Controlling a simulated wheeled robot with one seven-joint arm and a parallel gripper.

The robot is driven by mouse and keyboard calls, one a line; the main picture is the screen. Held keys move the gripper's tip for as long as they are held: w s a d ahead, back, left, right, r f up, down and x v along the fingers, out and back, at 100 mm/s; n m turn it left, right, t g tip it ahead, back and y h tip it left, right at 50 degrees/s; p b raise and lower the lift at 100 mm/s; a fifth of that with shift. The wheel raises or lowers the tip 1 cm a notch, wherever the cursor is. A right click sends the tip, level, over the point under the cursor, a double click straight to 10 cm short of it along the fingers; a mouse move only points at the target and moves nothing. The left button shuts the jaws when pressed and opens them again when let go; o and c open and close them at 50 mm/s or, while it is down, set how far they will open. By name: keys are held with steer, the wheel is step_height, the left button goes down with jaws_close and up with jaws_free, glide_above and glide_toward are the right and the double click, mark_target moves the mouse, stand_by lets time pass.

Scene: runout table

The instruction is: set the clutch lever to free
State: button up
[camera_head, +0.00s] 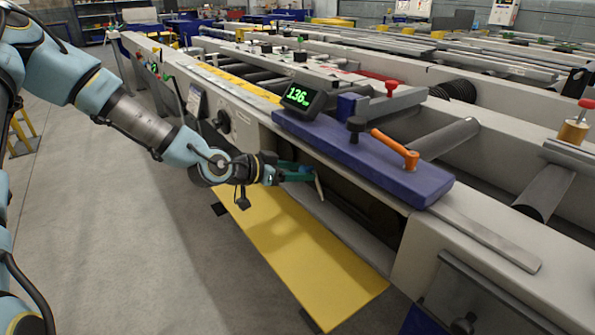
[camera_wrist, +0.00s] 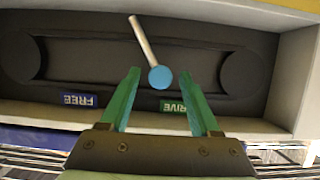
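The clutch lever (camera_wrist: 143,42) is a pale metal rod with a round blue knob (camera_wrist: 160,77) on its end, set in a dark recess. In the wrist view its knob end leans right, towards the green DRIVE label (camera_wrist: 180,106). The blue FREE label (camera_wrist: 78,100) is to the left; both labels appear upside down. My gripper (camera_wrist: 163,72) is open, with one green finger on each side of the knob and visible gaps. In the head view my gripper (camera_head: 298,172) is at the opening in the machine's side, and the pale rod (camera_head: 319,187) shows just beyond it.
The recess walls (camera_wrist: 298,75) are near on the right in the wrist view. Above the opening, a blue panel (camera_head: 350,158) carries a display (camera_head: 299,97) and an orange lever (camera_head: 394,148). A yellow flap (camera_head: 310,255) hangs open below.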

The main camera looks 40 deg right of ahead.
jaws_close()
stand_by(1.2)
